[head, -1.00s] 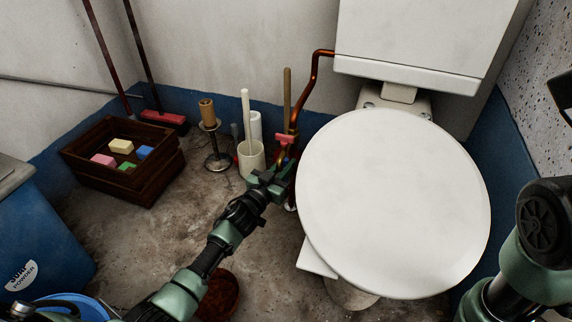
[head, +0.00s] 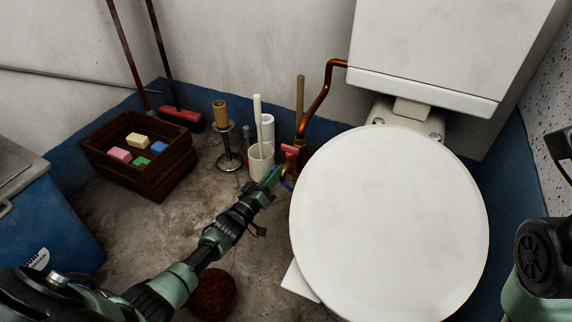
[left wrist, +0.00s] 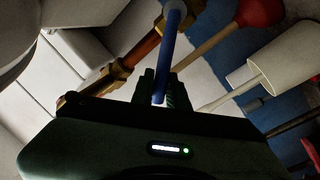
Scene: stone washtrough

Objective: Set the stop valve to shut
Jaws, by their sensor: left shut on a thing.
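The stop valve has a brass body (left wrist: 172,18) on a copper pipe (left wrist: 140,50) in the left wrist view. A long blue lever (left wrist: 165,58) sticks out from it. My left gripper (left wrist: 160,88) is shut on the lever, with the lever running between its two fingers. In the head view my left gripper (head: 272,178) reaches down to the valve, left of the toilet. The blue lever (head: 287,185) shows only as a small bit at the fingertips.
The toilet lid (head: 390,220) is close on the right. A white brush holder (head: 260,165), a roll stand (head: 229,160) and a wooden handle (head: 300,95) stand behind. A red plunger cup (left wrist: 260,12) shows nearby. A wooden crate (head: 150,180) stands farther left, with bare floor between.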

